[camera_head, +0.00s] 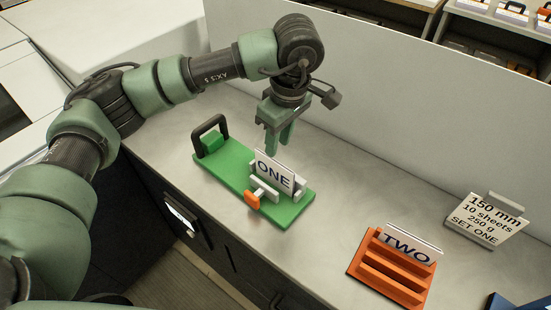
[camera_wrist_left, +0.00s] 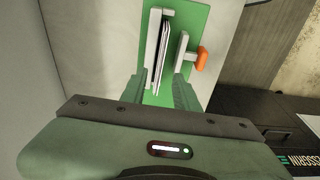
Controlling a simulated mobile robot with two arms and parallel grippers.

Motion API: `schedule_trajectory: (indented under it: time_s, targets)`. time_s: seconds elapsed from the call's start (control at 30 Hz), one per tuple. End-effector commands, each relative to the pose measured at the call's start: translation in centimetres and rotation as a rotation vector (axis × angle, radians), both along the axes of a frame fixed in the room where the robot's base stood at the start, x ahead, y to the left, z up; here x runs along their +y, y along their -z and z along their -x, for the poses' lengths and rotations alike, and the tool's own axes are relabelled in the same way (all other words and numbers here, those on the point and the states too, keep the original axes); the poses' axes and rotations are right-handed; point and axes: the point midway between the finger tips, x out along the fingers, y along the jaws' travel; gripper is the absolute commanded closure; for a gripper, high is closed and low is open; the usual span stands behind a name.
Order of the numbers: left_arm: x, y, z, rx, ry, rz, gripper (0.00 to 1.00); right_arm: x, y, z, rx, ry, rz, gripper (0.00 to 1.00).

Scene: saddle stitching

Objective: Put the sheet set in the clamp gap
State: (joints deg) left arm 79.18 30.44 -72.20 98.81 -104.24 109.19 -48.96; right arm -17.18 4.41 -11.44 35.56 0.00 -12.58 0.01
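The clamp has a green base (camera_head: 225,170), pale jaws (camera_head: 265,189) and an orange knob (camera_head: 252,200). A white sheet set marked ONE (camera_head: 273,172) stands upright at the jaws. In the left wrist view the sheet set (camera_wrist_left: 163,45) shows edge-on between the left jaw (camera_wrist_left: 152,50) and the right jaw (camera_wrist_left: 181,50), closer to the left one. Its lower edge is hidden. My left gripper (camera_head: 279,145) is above and behind the sheet set, pointing down. Its fingers (camera_wrist_left: 158,92) are apart, with nothing visibly gripped. My right gripper is not in view.
An orange slotted rack (camera_head: 385,275) holds a plate marked TWO (camera_head: 408,245). A sign (camera_head: 485,220) reads 150 mm, 10 sheets, 250 g, SET ONE. The base has a black handle (camera_head: 209,128). A pale wall panel (camera_head: 400,105) stands behind. The counter between clamp and rack is clear.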

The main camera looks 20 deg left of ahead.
Motion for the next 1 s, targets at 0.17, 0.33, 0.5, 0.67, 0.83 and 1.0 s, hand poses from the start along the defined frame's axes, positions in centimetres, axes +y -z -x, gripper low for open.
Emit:
schedule_trajectory:
  time_s: [0.17, 0.33, 0.5, 0.67, 0.83, 1.0]
  targets:
    - [-0.5, -2.8, 0.1, -0.003, -0.002, 0.000, 0.70, 0.0, 1.2, 0.0, 0.000, 0.000, 0.000, 0.64]
    - [-0.6, -4.1, 0.2, 0.000, -0.001, 0.000, 0.70, 0.0, 1.4, 0.0, 0.000, 0.000, 0.000, 0.64]
    - [-0.6, -4.3, 0.2, 0.001, -0.001, 0.000, 0.70, -0.1, 1.4, 0.0, 0.001, 0.000, 0.001, 0.64]
    - [-0.6, -4.3, 0.2, 0.001, -0.001, 0.000, 0.70, -0.2, 1.4, 0.0, 0.001, -0.001, 0.002, 0.64]
    - [-0.6, -4.3, 0.2, 0.001, -0.001, 0.000, 0.70, -0.3, 1.4, 0.0, 0.001, -0.002, 0.005, 0.64]
    - [-0.6, -4.2, 0.3, 0.001, 0.000, 0.000, 0.70, -0.4, 1.4, -0.3, -0.003, -0.002, 0.005, 0.64]
